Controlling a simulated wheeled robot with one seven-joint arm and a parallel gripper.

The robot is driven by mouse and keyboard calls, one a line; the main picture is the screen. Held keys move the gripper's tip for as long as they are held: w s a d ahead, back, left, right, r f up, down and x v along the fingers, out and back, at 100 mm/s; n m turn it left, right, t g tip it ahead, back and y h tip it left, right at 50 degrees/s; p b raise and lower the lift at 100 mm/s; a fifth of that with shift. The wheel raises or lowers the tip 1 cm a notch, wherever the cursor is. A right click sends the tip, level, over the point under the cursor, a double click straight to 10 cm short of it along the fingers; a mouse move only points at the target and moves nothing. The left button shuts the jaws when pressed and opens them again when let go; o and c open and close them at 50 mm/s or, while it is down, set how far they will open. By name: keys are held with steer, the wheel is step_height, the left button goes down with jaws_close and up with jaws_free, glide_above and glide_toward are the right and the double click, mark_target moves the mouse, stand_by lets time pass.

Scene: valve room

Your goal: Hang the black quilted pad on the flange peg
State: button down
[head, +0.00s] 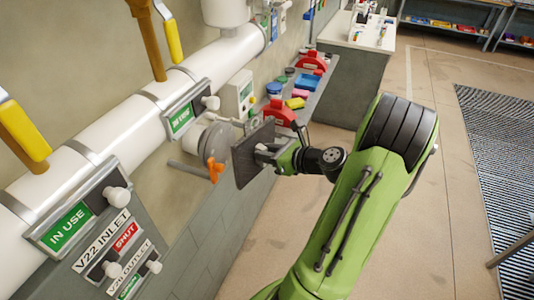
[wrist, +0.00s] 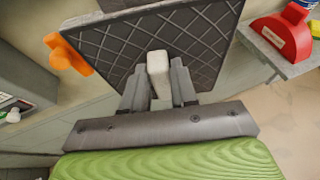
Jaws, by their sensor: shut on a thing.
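The black quilted pad (head: 254,154) is a dark square panel held upright in front of the wall. In the wrist view its quilted face (wrist: 185,45) fills the upper middle, with a pale block-like tab (wrist: 158,72) on it. My gripper (head: 273,153) is shut on this tab, one finger on each side. A round grey flange (head: 214,143) stands on the wall just left of the pad, with an orange handle (head: 215,170) below it. The orange handle also shows left of the pad in the wrist view (wrist: 68,54). I cannot make out the peg; the pad may hide it.
A shelf (head: 318,92) with red, blue and green items runs along the wall behind the pad. White pipes with yellow-handled levers (head: 172,40) cross the left. A grey cabinet (head: 358,70) stands at the back. The floor on the right is open, with a striped mat (head: 500,140).

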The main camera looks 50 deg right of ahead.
steer(key=w+a+f+b, duration=0.1)
steer(key=w+a, duration=0.2)
steer(key=w, duration=0.4)
steer(key=shift+w+f+b, duration=0.15)
steer(key=shift+w+b, duration=0.15)
stand_by(0.3)
steer(key=shift+a, duration=0.15)
stand_by(0.4)
steer(key=c, duration=1.3)
jaws_free()
steer(key=o, duration=0.5)
steer(key=shift+w+a+f, duration=0.1)
steer(key=shift+w+f, duration=0.05)
steer(key=shift+w, duration=0.15)
steer(key=shift+s, duration=0.1)
